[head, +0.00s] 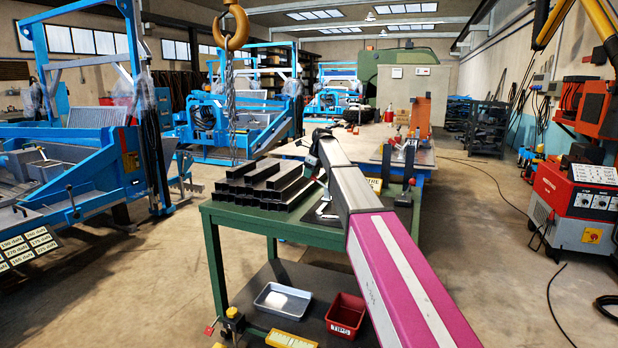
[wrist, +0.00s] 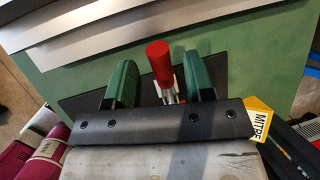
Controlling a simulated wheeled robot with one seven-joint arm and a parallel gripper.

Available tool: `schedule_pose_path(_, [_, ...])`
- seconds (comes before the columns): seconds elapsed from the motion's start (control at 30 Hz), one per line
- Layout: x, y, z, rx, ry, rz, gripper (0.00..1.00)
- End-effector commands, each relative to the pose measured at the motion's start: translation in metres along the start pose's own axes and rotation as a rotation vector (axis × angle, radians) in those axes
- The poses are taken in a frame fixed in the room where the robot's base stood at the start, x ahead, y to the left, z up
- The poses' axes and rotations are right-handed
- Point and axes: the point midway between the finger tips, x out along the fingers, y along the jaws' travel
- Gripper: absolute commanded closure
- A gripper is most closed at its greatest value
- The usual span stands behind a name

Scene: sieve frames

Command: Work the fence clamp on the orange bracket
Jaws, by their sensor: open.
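In the wrist view a red handle (wrist: 158,63) stands between the two green fingers of my gripper (wrist: 159,77). Below the handle shows a small patch of silver metal, partly hidden by my gripper's dark front bar. The fingers are apart, one on each side of the handle, with a gap to each. I cannot tell the handle's exact height between them. No orange bracket shows in the wrist view. In the head view an upright orange piece (head: 424,113) stands on the far table; I cannot tell whether it is the bracket. My arm hides much of the near bench there.
Dark square tubes (head: 265,185) are stacked on the green bench (head: 225,208). Grey bars (wrist: 120,30) cross the top of the wrist view. A yellow MITRE label (wrist: 262,122) is right of my gripper. A hook (head: 237,25) and chain hang above the tubes.

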Motion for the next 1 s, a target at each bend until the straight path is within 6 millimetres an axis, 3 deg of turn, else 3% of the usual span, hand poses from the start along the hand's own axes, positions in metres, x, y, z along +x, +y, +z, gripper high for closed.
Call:
schedule_pose_path(0.2, [0.023,0.0,0.001,-0.001,0.0,0.0,0.52])
schedule_pose_path(0.57, [0.029,0.0,0.0,0.0,-0.001,0.0,0.52])
schedule_pose_path(0.6, [0.029,0.0,0.0,0.0,-0.001,0.0,0.55])
schedule_pose_path(0.73, [0.029,0.0,0.0,0.0,-0.001,0.0,0.97])
schedule_pose_path(1.0, [0.027,0.0,0.0,0.002,-0.011,0.0,1.0])
